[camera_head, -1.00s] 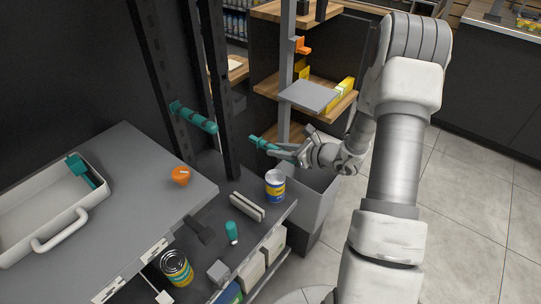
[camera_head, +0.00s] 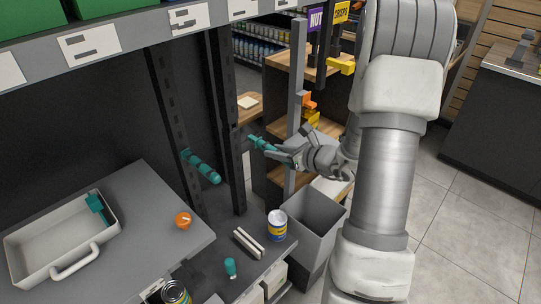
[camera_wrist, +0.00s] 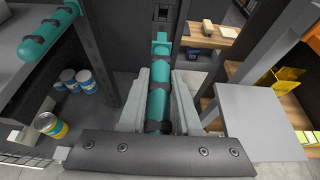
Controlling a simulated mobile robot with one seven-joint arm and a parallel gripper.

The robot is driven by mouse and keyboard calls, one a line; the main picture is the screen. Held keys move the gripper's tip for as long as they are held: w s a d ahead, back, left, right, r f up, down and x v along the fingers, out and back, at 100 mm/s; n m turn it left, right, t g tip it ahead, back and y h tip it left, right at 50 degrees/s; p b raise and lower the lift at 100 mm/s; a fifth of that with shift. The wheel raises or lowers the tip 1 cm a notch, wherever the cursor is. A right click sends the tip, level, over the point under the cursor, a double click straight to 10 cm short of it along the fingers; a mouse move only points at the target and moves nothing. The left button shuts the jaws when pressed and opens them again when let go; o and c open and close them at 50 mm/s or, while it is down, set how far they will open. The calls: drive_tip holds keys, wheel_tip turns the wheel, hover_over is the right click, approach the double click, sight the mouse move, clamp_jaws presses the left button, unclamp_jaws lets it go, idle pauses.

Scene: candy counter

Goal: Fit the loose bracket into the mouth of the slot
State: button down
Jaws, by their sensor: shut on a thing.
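The loose bracket is a teal rod (camera_head: 272,148) with a small hooked end, shut in my gripper (camera_head: 290,158). In the wrist view the bracket (camera_wrist: 158,100) lies lengthwise between both fingers (camera_wrist: 158,110), its hooked end pointing away from me. Beyond that end stands a dark upright post (camera_wrist: 168,28) with a dark slot (camera_wrist: 163,14) in it. In the head view the bracket's end is just right of the post (camera_head: 238,150), with a small gap. A similar teal bracket (camera_head: 201,168) sticks out from the left post (camera_head: 176,130); it also shows in the wrist view (camera_wrist: 45,35).
A white tray (camera_head: 22,275) holding a teal piece and an orange knob-like item (camera_head: 184,220) are on the grey shelf at left. Cans (camera_head: 277,226) stand lower down. A grey panel (camera_wrist: 258,118) and wooden shelves (camera_head: 285,115) are close on the gripper's right.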

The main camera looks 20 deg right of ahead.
sight(251, 136)
drive_tip(key=shift+r, duration=0.4)
drive_tip(key=shift+f, duration=0.1)
drive_tip(key=shift+w+a+b, duration=0.25)
drive_tip(key=shift+w+a, duration=0.15)
drive_tip(key=shift+w, duration=0.5)
drive_tip(key=shift+w+a+b, duration=0.3)
drive_tip(key=shift+w+a, duration=0.05)
drive_tip(key=shift+w, duration=0.55)
drive_tip(key=shift+w+a+b, duration=0.25)
drive_tip(key=shift+w+a, duration=0.15)
drive_tip(key=shift+w, duration=0.5)
drive_tip(key=shift+b, duration=0.75)
drive_tip(key=shift+w+a+b, duration=0.15)
drive_tip(key=shift+w+a, duration=0.15)
drive_tip(key=shift+w, duration=0.4)
drive_tip(key=shift+w+a+b, duration=0.15)
drive_tip(key=shift+w+a, duration=0.15)
drive_tip(key=shift+w, duration=0.45)
drive_tip(key=shift+w+a+b, duration=0.15)
drive_tip(key=shift+w+a, duration=0.15)
drive_tip(key=shift+w, duration=0.4)
drive_tip(key=c, duration=0.5)
unclamp_jaws()
